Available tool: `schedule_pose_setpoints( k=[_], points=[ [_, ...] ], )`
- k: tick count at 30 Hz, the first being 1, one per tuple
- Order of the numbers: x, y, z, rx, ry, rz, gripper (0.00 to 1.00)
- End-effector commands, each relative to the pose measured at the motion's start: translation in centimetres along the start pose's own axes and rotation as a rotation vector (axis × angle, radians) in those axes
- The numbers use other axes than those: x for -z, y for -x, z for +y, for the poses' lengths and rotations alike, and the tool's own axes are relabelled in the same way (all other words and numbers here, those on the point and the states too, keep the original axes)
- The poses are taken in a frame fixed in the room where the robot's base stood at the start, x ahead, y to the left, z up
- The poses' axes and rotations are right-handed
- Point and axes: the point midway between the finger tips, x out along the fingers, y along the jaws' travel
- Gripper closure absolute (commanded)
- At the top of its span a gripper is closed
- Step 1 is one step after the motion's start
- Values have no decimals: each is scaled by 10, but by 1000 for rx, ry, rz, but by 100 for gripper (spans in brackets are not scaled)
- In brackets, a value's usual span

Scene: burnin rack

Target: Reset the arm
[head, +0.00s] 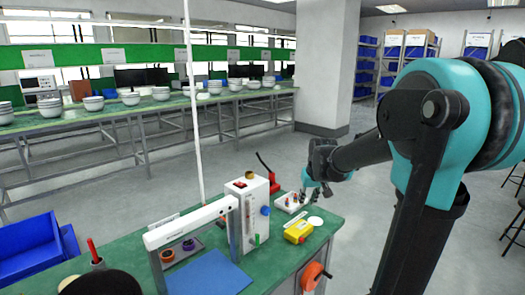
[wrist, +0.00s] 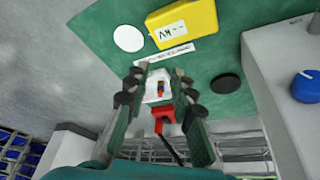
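My arm comes in from the right in the head view.
The green bench (head: 318,236) carries a yellow box (head: 298,231), a white disc (head: 316,221), a white instrument (head: 247,215) with a blue knob, a white arched frame (head: 190,222) and a blue mat (head: 212,276). Blue bins (head: 35,245) stand left. Open floor lies behind the bench.

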Motion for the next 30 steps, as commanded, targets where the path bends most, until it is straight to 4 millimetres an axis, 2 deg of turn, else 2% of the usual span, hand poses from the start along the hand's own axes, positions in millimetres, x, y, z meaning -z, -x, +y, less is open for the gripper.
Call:
schedule_pose_setpoints(
  k=[5,11,14,21,24,30],
  points=[
    [-32,-1,0,-6,-15,-3,76],
    [-83,-5,-1,-16,-42,-7,76],
    [-118,-8,-2,-23,-58,-10,76],
    [-225,-21,-6,-42,-113,-18,76],
    [-253,-25,-7,-48,-127,-20,76],
    [-255,-25,-8,-49,-128,-20,76]
  ],
)
